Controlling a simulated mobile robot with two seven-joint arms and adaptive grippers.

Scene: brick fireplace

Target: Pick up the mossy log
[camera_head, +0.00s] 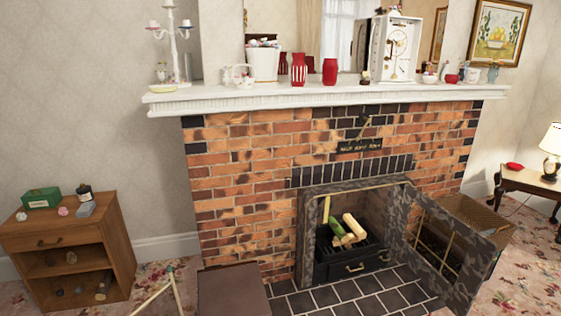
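Several short logs lie on the dark grate (350,264) inside the open fireplace. A green-tinted log (337,228), which looks like the mossy one, leans to the left of a pale cream log (355,227). A thin yellow-green piece (326,209) stands upright just left of them. The lower ends of the logs rest close together at the grate, and I cannot tell exactly where they touch. Neither of my grippers is in view.
The fireplace's patterned metal door (447,252) stands open at the right. A dark tiled hearth (345,296) lies in front. A brown flat-topped block (234,291) and thin sticks (160,292) are at the lower left. A wooden cabinet (62,246) stands at the left.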

